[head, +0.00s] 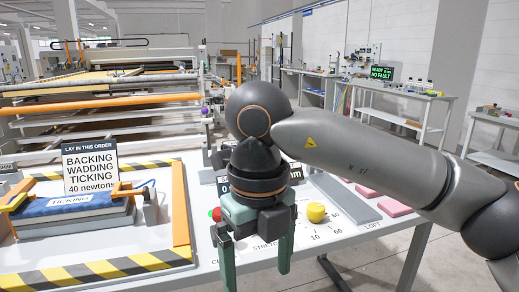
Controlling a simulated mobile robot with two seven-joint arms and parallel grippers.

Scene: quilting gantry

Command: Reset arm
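My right arm (390,165) comes in from the right and reaches across the middle of the head view. Its wrist bends down over the white table. My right gripper (257,262) points downward, with its two green fingers wide apart and nothing visible between them. It hangs in front of the table's control area, between a red button (215,214) and a yellow knob (316,212). I cannot tell how high the fingertips are above the table. My arm and gripper hide part of the panel labels. My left gripper is not in view.
A blue folded stack labelled TICKING (72,207) lies inside a yellow-black striped border (110,266). A sign (90,165) stands behind it. Pink blocks (394,207) lie right of the knob. The quilting frame (100,100) fills the back left. Side benches (400,92) stand farther back right.

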